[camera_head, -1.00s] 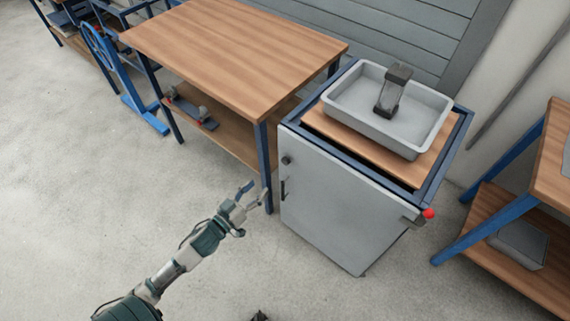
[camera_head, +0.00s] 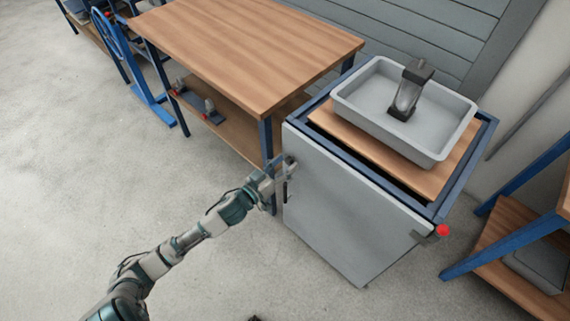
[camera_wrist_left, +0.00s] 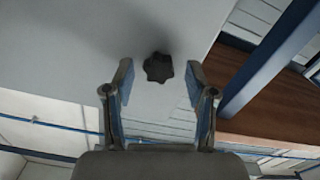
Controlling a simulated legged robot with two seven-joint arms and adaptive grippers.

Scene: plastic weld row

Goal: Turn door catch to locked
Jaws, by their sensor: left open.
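The door catch is a dark lobed knob (camera_wrist_left: 158,67) on the grey cabinet door (camera_head: 345,215), near the door's upper left corner in the head view. My left gripper (camera_head: 286,166) is at that corner and largely hides the knob in the head view. In the left wrist view the open fingers (camera_wrist_left: 160,82) stand one on each side of the knob, with clear gaps. They are not closed on it. Whether the fingertips reach past the knob's front face I cannot tell. My right gripper is not in view.
A wooden workbench (camera_head: 250,50) with a blue leg stands just left of the cabinet, close to my left gripper. A grey tray (camera_head: 380,125) sits on the cabinet top. A red button (camera_head: 442,231) is at its right corner.

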